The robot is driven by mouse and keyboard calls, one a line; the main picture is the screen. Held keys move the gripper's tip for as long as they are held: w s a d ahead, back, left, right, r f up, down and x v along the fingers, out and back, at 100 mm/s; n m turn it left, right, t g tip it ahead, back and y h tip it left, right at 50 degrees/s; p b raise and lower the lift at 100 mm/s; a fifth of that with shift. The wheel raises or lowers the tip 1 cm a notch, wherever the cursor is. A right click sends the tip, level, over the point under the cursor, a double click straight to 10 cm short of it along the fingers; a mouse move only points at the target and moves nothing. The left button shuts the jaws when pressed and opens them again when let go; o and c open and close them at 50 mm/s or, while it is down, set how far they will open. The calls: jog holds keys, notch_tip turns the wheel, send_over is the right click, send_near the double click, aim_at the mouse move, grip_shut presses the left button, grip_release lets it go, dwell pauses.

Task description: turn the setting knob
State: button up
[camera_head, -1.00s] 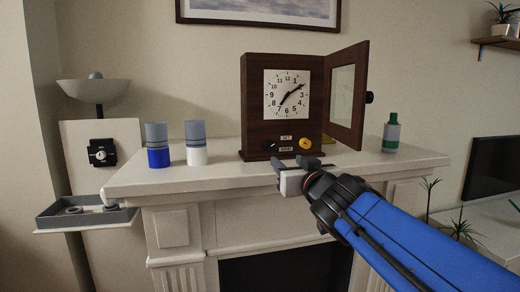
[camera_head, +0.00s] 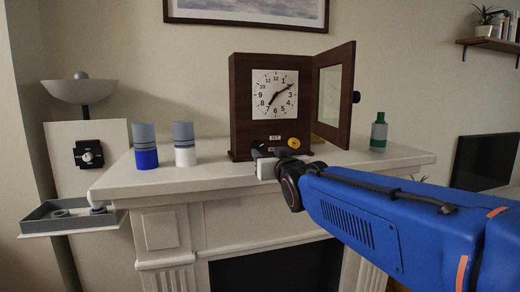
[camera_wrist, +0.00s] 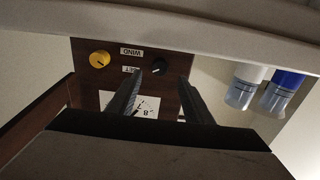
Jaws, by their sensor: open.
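A brown wooden clock (camera_head: 241,105) stands on the mantel with its glass door open to the right. Its front has SET and WIND labels and a yellow knob (camera_head: 294,143), which also shows in the upside-down wrist view (camera_wrist: 99,58). My gripper (camera_head: 262,153) is close to the clock's lower front, open and empty. Its two fingers (camera_wrist: 172,74) point at the panel, apart.
The open door (camera_head: 333,97) stands out right of the clock. Two lidded jars, blue (camera_head: 146,158) and white (camera_head: 185,156), stand left on the mantel (camera_head: 215,176). A green bottle (camera_head: 379,133) stands right. A grey tray (camera_head: 40,226) is at far left.

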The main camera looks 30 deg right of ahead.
aim_at(259, 147)
jog(key=shift+x, duration=4.05)
jog(key=c, duration=1.1)
